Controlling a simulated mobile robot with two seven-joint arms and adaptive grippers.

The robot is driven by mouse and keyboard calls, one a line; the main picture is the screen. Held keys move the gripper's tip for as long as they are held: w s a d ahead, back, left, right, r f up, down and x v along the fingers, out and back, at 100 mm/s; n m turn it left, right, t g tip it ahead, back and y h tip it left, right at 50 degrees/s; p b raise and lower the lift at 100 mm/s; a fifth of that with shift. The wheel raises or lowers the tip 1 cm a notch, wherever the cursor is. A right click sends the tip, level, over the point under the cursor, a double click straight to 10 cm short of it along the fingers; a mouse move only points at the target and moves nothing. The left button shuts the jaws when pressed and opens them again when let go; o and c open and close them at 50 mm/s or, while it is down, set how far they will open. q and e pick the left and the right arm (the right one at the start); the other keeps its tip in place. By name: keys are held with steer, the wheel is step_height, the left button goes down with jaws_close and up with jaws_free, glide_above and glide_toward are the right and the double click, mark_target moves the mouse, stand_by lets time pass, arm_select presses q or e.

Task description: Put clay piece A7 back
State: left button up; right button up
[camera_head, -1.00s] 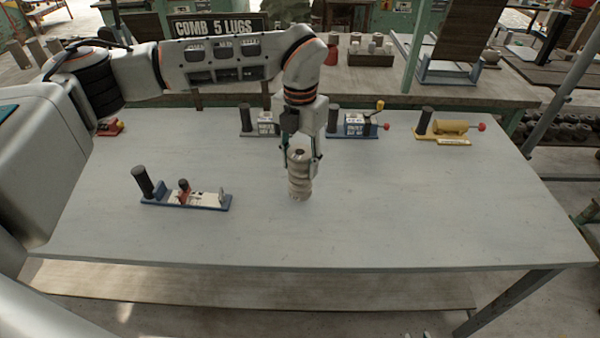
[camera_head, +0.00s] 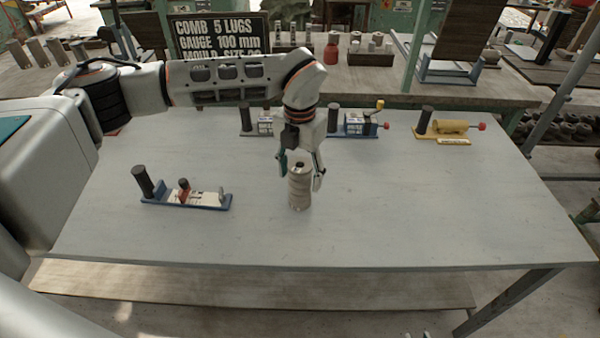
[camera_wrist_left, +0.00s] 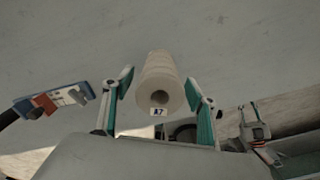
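Clay piece A7 (camera_head: 299,188) is a pale, ridged cylinder with a hole in its end. It appears to stand upright on the grey table (camera_head: 400,220), near the middle. In the left wrist view, its white A7 label shows on the piece (camera_wrist_left: 160,82). My left gripper (camera_head: 302,174) is above and around its upper part, with the fingers spread on either side. In the left wrist view the gripper (camera_wrist_left: 158,90) shows a gap on the left of the piece; the right finger is very close to it.
A blue-based fixture (camera_head: 190,199) with a dark post stands to the left. Two more fixtures stand behind, one with a printed block (camera_head: 357,124), and a yellow one (camera_head: 445,128) is at back right. The front and right of the table are clear.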

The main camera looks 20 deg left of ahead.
arm_select(q)
step_height(320, 180, up, 12)
steer(key=shift+r, duration=0.2)
stand_by(0.4)
stand_by(0.4)
